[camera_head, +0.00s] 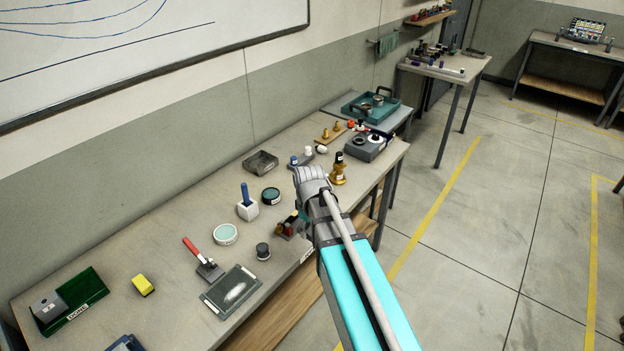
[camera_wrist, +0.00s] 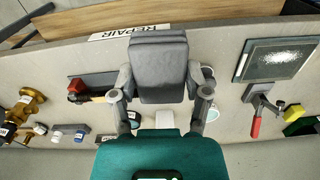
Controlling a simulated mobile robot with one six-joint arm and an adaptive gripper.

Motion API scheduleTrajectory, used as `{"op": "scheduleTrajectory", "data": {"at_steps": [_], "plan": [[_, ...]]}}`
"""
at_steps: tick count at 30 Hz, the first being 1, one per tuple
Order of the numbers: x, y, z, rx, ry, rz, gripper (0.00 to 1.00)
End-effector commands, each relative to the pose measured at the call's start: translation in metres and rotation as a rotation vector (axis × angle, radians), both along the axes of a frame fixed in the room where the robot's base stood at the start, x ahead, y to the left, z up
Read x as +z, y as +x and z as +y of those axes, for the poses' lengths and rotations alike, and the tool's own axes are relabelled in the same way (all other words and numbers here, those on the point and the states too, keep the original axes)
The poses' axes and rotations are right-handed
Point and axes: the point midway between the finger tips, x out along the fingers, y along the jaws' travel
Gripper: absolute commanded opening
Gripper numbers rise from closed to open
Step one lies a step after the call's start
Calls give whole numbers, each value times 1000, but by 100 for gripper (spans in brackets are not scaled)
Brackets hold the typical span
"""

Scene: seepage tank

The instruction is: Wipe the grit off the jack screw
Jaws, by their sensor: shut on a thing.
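My gripper (camera_wrist: 160,92) is shut on a dark grey block-like thing (camera_wrist: 160,65) with rounded edges, held between its fingers above the bench. In the head view, my gripper (camera_head: 310,180) is over the bench's front half; what it holds is hard to make out there. A dark flat plate (camera_head: 214,300) with a whitish gritty patch lies near the front edge, lower left of my gripper; it is also at the right of the wrist view (camera_wrist: 256,76). A red-handled clamp (camera_head: 193,248) stands beside it. I cannot tell for certain which part is the jack screw.
Brass fittings (camera_head: 338,175) stand to the right.

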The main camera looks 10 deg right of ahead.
Motion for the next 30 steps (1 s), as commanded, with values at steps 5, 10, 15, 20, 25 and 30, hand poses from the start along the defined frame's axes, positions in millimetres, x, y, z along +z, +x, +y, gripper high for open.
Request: {"op": "scheduleTrajectory", "data": {"at_steps": [5, 10, 15, 20, 25, 30], "plan": [[1, 32, -6, 6, 0, 0, 23], [2, 77, -14, 17, 0, 0, 23], [2, 129, -26, 32, 0, 0, 23], [3, 173, -39, 45, 0, 0, 23], [4, 204, -48, 57, 0, 0, 23], [4, 217, -53, 61, 0, 0, 23]]}}
